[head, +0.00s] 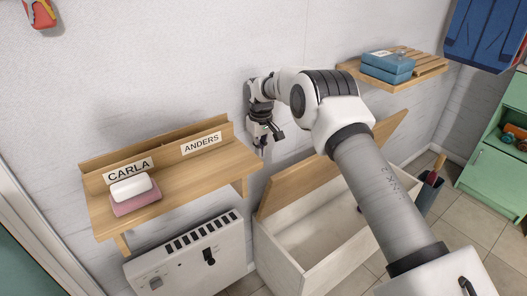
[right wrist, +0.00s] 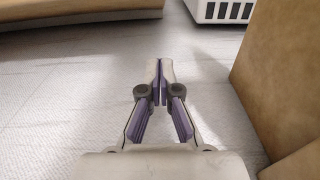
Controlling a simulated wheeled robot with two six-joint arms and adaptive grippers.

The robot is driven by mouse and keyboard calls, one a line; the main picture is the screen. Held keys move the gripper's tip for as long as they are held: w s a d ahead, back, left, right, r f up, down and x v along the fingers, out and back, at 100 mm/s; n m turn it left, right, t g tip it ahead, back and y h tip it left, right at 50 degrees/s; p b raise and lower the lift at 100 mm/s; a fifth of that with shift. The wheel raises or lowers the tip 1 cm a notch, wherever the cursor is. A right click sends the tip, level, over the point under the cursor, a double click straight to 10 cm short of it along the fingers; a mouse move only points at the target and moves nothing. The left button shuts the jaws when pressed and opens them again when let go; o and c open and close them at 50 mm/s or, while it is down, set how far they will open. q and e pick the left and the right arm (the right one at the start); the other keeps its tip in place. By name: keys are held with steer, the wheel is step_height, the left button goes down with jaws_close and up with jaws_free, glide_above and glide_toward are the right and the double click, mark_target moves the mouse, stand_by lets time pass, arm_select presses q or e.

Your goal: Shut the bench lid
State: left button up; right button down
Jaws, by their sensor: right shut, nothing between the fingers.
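The bench (head: 278,252) stands against the wall with its pale inside exposed. Its wooden lid (head: 292,188) is raised and tilted back towards the wall. My right gripper (head: 262,150) points down close to the wall, above and just left of the lid's upper left end. In the right wrist view its fingers (right wrist: 160,72) are shut together and empty, with the lid (right wrist: 275,75) apart on the right and the wall behind. My forearm hides part of the lid and the bench. My left gripper is out of view.
A wooden wall shelf (head: 205,165) with name labels and a soap-like block sits left of the gripper, above a white heater (head: 190,258). A second shelf (head: 428,66) holds blue boxes. A green cabinet (head: 490,172) stands at the right.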

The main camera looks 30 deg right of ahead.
steer(key=s+f, duration=0.1)
steer(key=f, duration=0.1)
steer(key=s+f, duration=0.1)
steer(key=f, duration=0.2)
steer(key=s+f+p, duration=0.1)
steer(key=f, duration=0.2)
steer(key=shift+s+d, duration=0.35)
steer(key=shift+d, duration=0.05)
steer(key=shift+f, duration=0.2)
steer(key=shift+s, duration=0.1)
